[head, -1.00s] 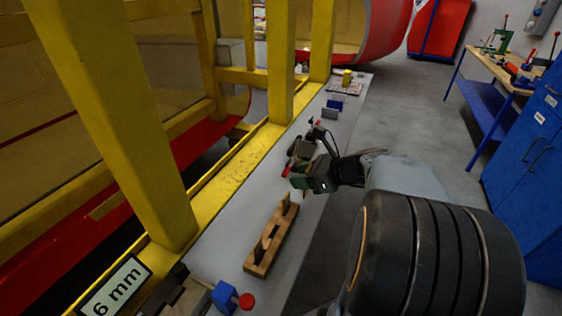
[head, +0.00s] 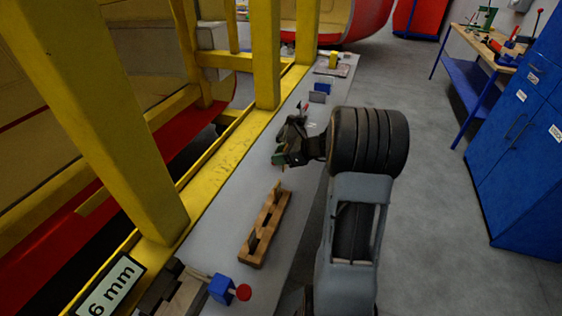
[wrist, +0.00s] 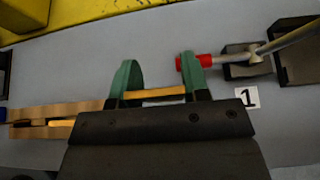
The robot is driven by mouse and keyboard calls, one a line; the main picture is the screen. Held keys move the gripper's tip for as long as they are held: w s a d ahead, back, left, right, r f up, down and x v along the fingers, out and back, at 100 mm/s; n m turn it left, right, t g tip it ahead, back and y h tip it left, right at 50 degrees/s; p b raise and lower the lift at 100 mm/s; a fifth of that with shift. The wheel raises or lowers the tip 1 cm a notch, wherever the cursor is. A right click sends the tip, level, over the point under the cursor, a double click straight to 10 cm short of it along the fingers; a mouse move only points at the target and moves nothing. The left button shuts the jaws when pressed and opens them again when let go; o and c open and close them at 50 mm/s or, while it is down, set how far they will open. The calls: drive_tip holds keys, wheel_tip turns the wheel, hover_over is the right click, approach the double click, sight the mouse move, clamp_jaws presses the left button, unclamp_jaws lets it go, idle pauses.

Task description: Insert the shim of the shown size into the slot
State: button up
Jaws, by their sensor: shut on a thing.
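My gripper (wrist: 158,75) has green fingers, shut on a thin yellowish-tan shim (wrist: 155,94) that spans between them in the wrist view. In the head view my gripper (head: 280,157) hangs over the grey bench, beyond the wooden rack (head: 258,240); the shim is not clear there. The rack also shows at left in the wrist view (wrist: 30,114), apart from the gripper. The size sign (head: 108,288) reads 6 mm. A toggle clamp with a red tip (wrist: 190,62) and dark blocks (wrist: 297,52) stands beside the right finger, near a label 1 (wrist: 246,97). I cannot make out a slot.
A wooden block fixture with a blue clamp (head: 222,288) and red knob stands at the near end of the bench (head: 215,220). Yellow posts (head: 266,60) line the left. Small blocks (head: 318,97) stand farther along.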

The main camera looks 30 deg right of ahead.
drive_tip(key=shift+w+d+f, duration=0.1)
drive_tip(key=shift+w+f, duration=0.05)
drive_tip(key=shift+f, duration=0.45)
drive_tip(key=shift+w+f, duration=0.15)
drive_tip(key=shift+f, duration=1.1)
drive_tip(key=shift+f, duration=0.2)
drive_tip(key=o, duration=1)
